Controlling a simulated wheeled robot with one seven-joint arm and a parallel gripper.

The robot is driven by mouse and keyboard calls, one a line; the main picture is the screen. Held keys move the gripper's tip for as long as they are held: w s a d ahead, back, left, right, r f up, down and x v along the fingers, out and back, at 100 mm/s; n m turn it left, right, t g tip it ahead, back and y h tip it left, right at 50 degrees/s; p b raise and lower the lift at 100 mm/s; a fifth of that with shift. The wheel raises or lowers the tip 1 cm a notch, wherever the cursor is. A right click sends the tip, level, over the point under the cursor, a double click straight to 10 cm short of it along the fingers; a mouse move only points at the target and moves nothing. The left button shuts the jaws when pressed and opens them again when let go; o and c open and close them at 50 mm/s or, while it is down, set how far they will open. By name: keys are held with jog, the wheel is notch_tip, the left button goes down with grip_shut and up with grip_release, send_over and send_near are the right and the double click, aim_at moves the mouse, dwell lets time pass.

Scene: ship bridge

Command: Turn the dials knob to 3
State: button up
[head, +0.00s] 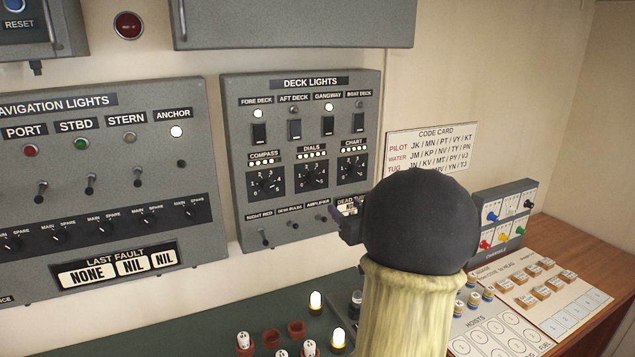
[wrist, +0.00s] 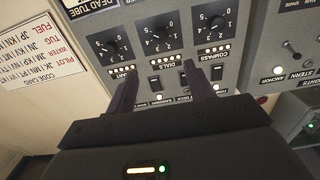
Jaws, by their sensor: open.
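The dials knob (head: 313,178) is a small black rotary knob on a numbered black plate, the middle of three on the grey deck lights panel (head: 232,160). A row of lit dots and the DIALS label sit above it. Its pointer is too small to read for certain. In the wrist view, which is upside down, the dials knob (wrist: 160,31) shows beyond my fingers, between their lines. My gripper (wrist: 161,88) is open and empty, its two dark fingers apart and pointing at the panel. In the head view my gripper (head: 347,226) is mostly hidden behind my dark round wrist.
The compass knob (head: 266,183) and chart knob (head: 352,170) flank the dials knob closely. Toggle switches (head: 294,129) lie above and small levers (head: 264,237) below. The navigation lights panel (head: 90,190) is at left. Lamps (head: 315,302) stand on the green desk below.

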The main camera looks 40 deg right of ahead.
aim_at(315, 180)
jog(key=p+x, duration=0.7)
jog(key=x, duration=0.9)
jog(key=shift+w+a+r, duration=0.1)
jog(key=shift+r, duration=0.1)
jog(key=shift+w+f, duration=0.15)
jog(key=shift+w, duration=0.5)
jog(key=c, duration=1)
